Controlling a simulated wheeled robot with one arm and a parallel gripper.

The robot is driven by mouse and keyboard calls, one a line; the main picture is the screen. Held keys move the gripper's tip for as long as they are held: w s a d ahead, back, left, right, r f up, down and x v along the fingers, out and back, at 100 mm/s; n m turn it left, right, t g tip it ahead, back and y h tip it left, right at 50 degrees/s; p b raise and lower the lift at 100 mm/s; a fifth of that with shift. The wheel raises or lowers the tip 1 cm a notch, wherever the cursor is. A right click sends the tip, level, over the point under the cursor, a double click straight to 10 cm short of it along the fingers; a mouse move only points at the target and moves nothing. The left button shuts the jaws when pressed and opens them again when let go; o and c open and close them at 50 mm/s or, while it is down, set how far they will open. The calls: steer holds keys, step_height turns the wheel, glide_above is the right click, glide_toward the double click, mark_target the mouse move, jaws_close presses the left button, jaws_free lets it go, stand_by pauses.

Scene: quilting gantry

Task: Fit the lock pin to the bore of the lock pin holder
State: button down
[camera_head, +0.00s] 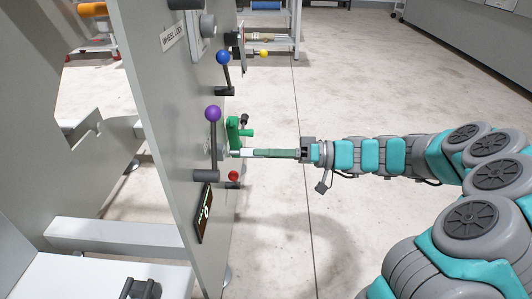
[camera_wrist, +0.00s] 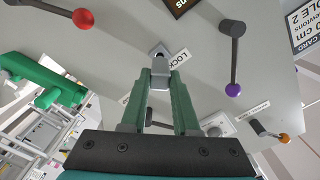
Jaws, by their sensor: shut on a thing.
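My gripper (camera_wrist: 160,88) has green fingers shut on the lock pin (camera_wrist: 160,80), a grey metal piece between the fingertips. In the head view my gripper (camera_head: 255,153) reaches left, level, to the grey panel, with the pale lock pin (camera_head: 236,153) at its tip. The lock pin holder (camera_wrist: 159,50) is a small grey block on the panel, beside a label reading "LOCK", straight ahead of the pin. The pin's far end overlaps the holder in the wrist view. I cannot tell whether it touches or enters the bore, which is mostly hidden.
On the panel (camera_head: 165,90), a purple-knobbed lever (camera_head: 213,115) stands just above my gripper and a blue-knobbed lever (camera_head: 223,58) higher up. A green handle (camera_head: 234,130) is close behind the fingertips. A red-knobbed lever (camera_head: 233,176) sits just below.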

mark_target(240, 153)
steer(key=shift+w+a, duration=0.1)
steer(key=shift+a, duration=1.7)
steer(key=c, duration=0.6)
jaws_free()
steer(key=d, duration=0.8)
steer(key=shift+p, duration=0.4)
steer(key=shift+a, duration=0.1)
